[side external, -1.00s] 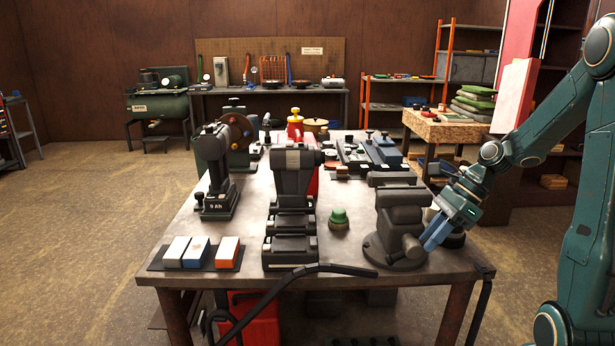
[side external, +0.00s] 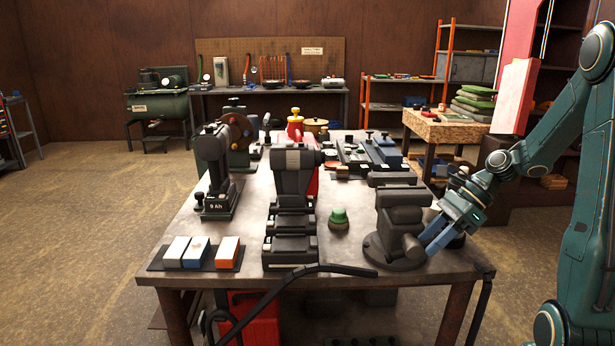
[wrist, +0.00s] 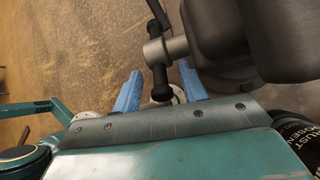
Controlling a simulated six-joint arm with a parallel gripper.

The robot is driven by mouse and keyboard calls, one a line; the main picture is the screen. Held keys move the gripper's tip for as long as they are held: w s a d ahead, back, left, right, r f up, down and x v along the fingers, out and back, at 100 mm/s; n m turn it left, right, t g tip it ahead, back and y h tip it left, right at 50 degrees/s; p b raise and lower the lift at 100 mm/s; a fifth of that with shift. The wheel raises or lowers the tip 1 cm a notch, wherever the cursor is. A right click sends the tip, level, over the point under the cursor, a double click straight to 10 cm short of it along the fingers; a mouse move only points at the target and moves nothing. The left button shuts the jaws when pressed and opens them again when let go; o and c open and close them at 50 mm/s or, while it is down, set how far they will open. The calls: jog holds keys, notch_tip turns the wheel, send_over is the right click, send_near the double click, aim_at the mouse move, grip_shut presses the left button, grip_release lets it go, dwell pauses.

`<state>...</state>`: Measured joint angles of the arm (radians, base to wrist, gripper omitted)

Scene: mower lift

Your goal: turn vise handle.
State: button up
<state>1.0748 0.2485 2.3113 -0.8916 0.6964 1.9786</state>
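The dark vise (side external: 402,222) stands on its round base at the table's right front corner. In the wrist view its handle (wrist: 158,80) is a dark bar with a knobbed end, passing through a grey screw head (wrist: 166,49). My gripper (wrist: 160,88) has two blue fingers spread wide. The handle's near end lies between them, with a gap on each side. In the side view my gripper (side external: 438,238) is at the right side of the vise, pointing down and left. The handle is hard to make out there.
A green-capped knob (side external: 338,218) stands left of the vise. Black tool stands (side external: 291,205) and a tray of small blocks (side external: 202,253) are farther left. A black cable (side external: 320,268) lies near the front edge. A dark can (wrist: 292,130) shows at the wrist view's right.

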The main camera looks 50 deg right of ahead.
aim_at(421, 243)
jog(key=shift+r+h, duration=0.15)
jog(key=shift+h, duration=0.15)
jog(key=shift+w+a+r+g+h, duration=0.15)
jog(key=shift+w+r+g+h, duration=0.1)
jog(key=shift+g+h, duration=0.3)
jog(key=shift+w+a+r+g+h, duration=0.1)
jog(key=shift+a+r+g+h, duration=0.1)
jog(key=shift+g+h, duration=0.35)
jog(key=shift+w+a+r+g+h, duration=0.25)
jog(key=shift+w+a+g+h, duration=0.05)
jog(key=shift+g+h, duration=0.5)
jog(key=shift+w+a+r+g+h, duration=0.2)
jog(key=shift+w+a+g+h, duration=0.1)
jog(key=shift+g+h, duration=0.5)
notch_tip(421, 243, up, 14)
jog(key=d, duration=0.1)
jog(key=w+a+n+t, duration=0.2)
jog(key=w+a+n, duration=0.5)
jog(key=n, duration=0.7)
jog(key=w+a+r+n+t, duration=0.1)
jog(key=w+a+n+t, duration=0.2)
jog(key=w+a+n, duration=0.5)
jog(key=a+n, duration=0.1)
jog(key=n, duration=0.5)
jog(key=shift+w+a+r+n+t+y, duration=0.2)
jog(key=shift+a+n+t+y, duration=0.1)
jog(key=shift+a+n+y, duration=0.1)
